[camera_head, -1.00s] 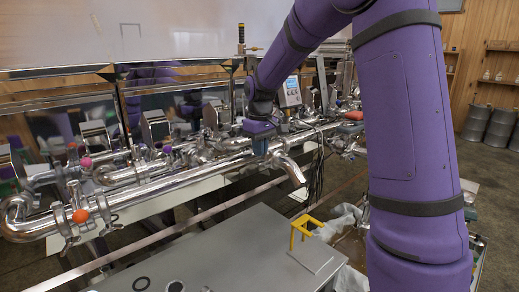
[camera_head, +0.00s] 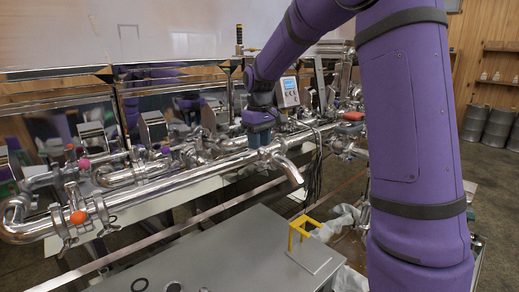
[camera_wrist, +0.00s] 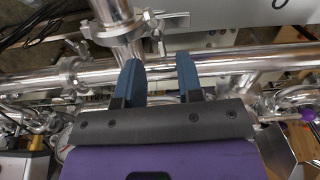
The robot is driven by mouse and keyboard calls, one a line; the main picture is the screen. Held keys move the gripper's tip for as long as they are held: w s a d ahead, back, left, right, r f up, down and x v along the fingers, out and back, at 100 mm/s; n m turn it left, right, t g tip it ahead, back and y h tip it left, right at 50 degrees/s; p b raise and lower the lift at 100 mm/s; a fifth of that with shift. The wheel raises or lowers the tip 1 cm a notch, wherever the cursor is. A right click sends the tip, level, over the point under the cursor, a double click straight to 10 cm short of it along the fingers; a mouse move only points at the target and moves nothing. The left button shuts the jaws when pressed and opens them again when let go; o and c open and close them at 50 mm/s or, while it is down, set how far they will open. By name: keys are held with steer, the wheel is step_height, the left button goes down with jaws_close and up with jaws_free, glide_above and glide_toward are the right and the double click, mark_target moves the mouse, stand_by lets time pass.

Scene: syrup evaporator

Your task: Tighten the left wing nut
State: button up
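My gripper (camera_wrist: 160,82) is open, with two blue fingers spread apart and nothing between them. It points down over the shiny steel pipe (camera_wrist: 220,66). A clamp (camera_wrist: 120,27) on a branch pipe lies just beyond the fingers, and a small wing-nut-like part (camera_wrist: 158,43) sticks out of its right side, apart from the fingertips. A second clamp (camera_wrist: 70,76) sits on the pipe left of the fingers. In the head view my gripper (camera_head: 259,138) is by the short down-turned spout (camera_head: 291,170). I cannot tell which fastener is the left wing nut.
Clamps with an orange knob (camera_head: 78,217) sit at the pipe's left end. A grey table (camera_head: 215,245) bears a yellow stand (camera_head: 302,230) in front of the pipe. Thinner piping crowds behind; a display box (camera_head: 289,91) stands at the back.

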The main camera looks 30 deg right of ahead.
step_height(320, 180, up, 8)
stand_by(0.4)
stand_by(1.3)
steer(key=s+a+m+t, duration=0.1)
steer(key=s+a, duration=0.3)
steer(key=s, duration=1.1)
steer(key=s+a+m+t, duration=0.2)
steer(key=s+a+t, duration=0.2)
steer(key=s, duration=1.2)
steer(key=shift+s+f, duration=0.2)
steer(key=shift+f, duration=0.25)
